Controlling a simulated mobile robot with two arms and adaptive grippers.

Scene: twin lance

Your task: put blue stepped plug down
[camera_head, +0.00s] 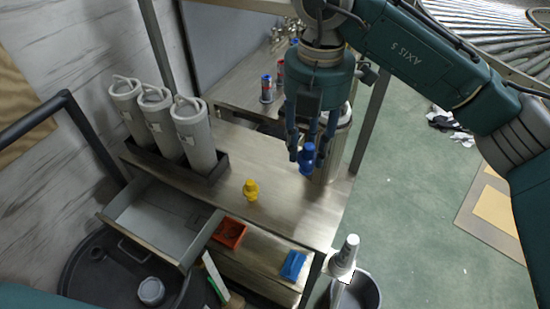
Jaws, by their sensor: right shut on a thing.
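The blue stepped plug (307,157) is held between the fingers of my right gripper (307,143), above the right part of the metal workbench top (285,203). I cannot tell whether its lower end touches the bench. A shiny metal cylinder (329,160) stands right behind the plug and is partly hidden by the gripper. A yellow stepped plug (251,190) stands on the bench, to the left and nearer. My left gripper is out of view.
Tall grey canisters (193,135) stand in a dark tray at the bench's left. An open drawer (165,220) juts out at the front left. A red tray (230,233) and a blue item (293,265) lie on a lower level. The bench around the yellow plug is clear.

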